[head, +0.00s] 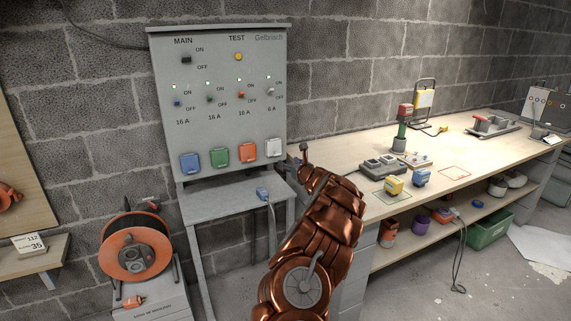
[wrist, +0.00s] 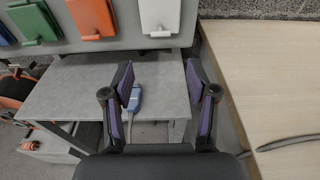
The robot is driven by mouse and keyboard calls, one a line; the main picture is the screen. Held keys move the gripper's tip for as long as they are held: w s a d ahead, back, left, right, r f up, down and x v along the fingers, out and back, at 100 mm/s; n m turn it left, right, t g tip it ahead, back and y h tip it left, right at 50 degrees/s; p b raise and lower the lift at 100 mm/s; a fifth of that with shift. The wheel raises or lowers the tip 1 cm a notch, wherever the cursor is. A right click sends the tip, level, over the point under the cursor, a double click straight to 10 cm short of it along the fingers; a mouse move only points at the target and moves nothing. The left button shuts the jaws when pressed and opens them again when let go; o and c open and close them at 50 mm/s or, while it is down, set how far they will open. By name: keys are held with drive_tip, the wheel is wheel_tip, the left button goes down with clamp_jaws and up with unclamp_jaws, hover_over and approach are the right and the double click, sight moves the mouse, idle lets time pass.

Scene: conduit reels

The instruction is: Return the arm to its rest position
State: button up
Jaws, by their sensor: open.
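My arm is copper-coloured and reaches up in front of the gap between the grey panel stand and the workbench in the head view. My gripper (wrist: 159,92) is open, with nothing between its purple-lined fingers. It also shows small at the arm's end in the head view (head: 300,164), near the panel's lower right corner. A blue plug (head: 263,194) with a grey cable lies on the small grey table (head: 225,203) under the panel. The plug also shows in the wrist view (wrist: 134,101), below and beyond the fingers, apart from them.
The distribution panel (head: 220,100) has blue, green, orange and white socket covers, all appearing closed. The wooden workbench (head: 350,155) on the right holds chargers, a green-and-red tool and a yellow lamp. An orange cable reel (head: 135,245) stands at the left. Floor at the right is partly free.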

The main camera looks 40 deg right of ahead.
idle(0.3)
